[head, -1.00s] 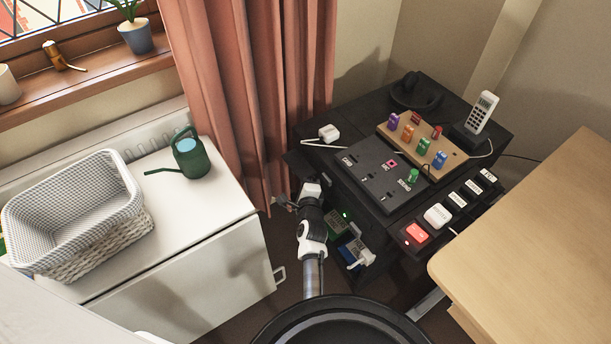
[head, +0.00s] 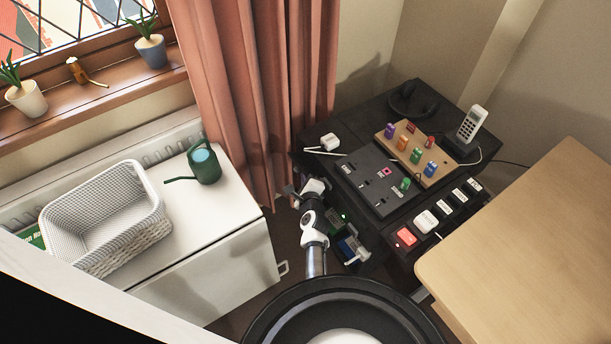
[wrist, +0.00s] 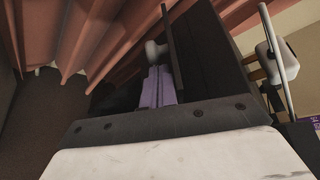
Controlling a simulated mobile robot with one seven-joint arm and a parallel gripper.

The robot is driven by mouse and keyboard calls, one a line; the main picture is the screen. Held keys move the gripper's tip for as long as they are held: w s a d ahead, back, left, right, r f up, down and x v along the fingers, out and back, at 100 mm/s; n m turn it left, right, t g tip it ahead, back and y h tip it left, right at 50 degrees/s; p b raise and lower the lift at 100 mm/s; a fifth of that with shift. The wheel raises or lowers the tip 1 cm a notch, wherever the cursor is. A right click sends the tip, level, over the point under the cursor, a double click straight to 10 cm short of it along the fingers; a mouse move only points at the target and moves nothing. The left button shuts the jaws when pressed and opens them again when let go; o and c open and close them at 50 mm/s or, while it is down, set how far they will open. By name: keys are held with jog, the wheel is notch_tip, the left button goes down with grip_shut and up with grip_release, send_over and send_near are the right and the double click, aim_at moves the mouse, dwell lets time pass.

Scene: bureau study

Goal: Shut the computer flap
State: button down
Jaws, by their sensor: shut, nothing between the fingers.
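The black computer (head: 345,245) stands under the dark desk unit, with its lower part showing green and blue parts at the front. My gripper (head: 292,191) is at the left side of the dark unit, beside the curtain. In the wrist view my gripper's fingers (wrist: 159,82) are together and empty. A thin dark panel (wrist: 172,48), seen nearly edge-on, stands just right of the fingertips; it looks like the flap. I cannot tell whether the fingers touch it. In the head view the flap is not clearly made out behind my gripper and arm.
Pink curtains (head: 250,90) hang close to the left. A white cabinet (head: 215,245) bears a basket (head: 105,215) and a green watering can (head: 205,165). A white plug (head: 329,141) lies on the unit's top. A wooden desk (head: 530,230) stands at right.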

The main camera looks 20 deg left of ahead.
jog(key=shift+w+r+p, duration=0.1)
jog(key=shift+r+p, duration=0.25)
jog(key=shift+r, duration=0.2)
jog(key=shift+w+r, duration=0.1)
jog(key=shift+r, duration=0.2)
jog(key=shift+w+d+r+p, duration=0.25)
jog(key=shift+d+r+p, duration=0.05)
jog(key=shift+p, duration=0.3)
jog(key=shift+s, duration=0.1)
